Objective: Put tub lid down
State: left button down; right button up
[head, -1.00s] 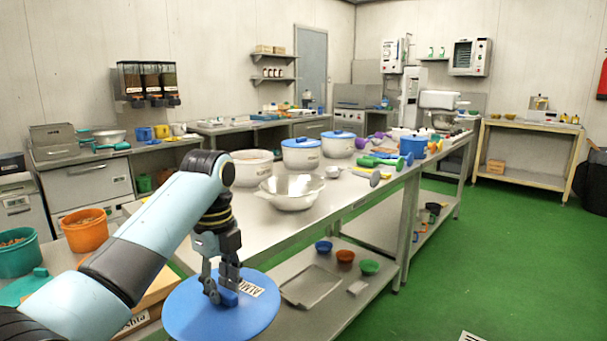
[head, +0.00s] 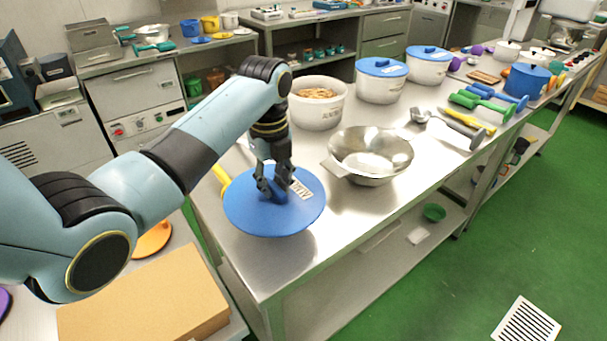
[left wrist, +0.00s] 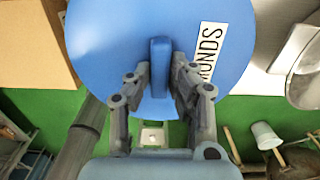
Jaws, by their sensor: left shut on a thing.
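The tub lid (head: 250,212) is a round blue disc with a raised handle and a white label reading almonds. My left gripper (head: 274,190) is shut on the lid's handle. In the head view the lid shows over the near left end of the steel table (head: 262,262); I cannot tell whether it touches the top. In the left wrist view the lid (left wrist: 105,35) fills the upper middle, with the fingers on either side of its handle. An open white tub (head: 318,112) of almonds stands behind it. My right gripper is out of view.
A steel bowl (head: 372,158) stands just right of the lid. Two white tubs with blue lids (head: 381,80) (head: 428,66) stand farther back. A yellow object (head: 221,177) shows at the lid's left edge. A cardboard box (head: 150,300) is at the lower left.

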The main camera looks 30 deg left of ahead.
aim_at(273, 187)
pick_arm(q)
notch_tip(273, 187, down, 3)
jog(key=shift+s+f, duration=0.1)
jog(key=shift+f, duration=0.1)
notch_tip(273, 187, down, 4)
jog(key=shift+f, duration=0.6)
jog(key=shift+a, duration=0.1)
jog(key=shift+f, duration=0.15)
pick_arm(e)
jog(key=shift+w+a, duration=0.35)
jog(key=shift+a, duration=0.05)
pick_arm(q)
jog(key=c, duration=1.2)
grip_release()
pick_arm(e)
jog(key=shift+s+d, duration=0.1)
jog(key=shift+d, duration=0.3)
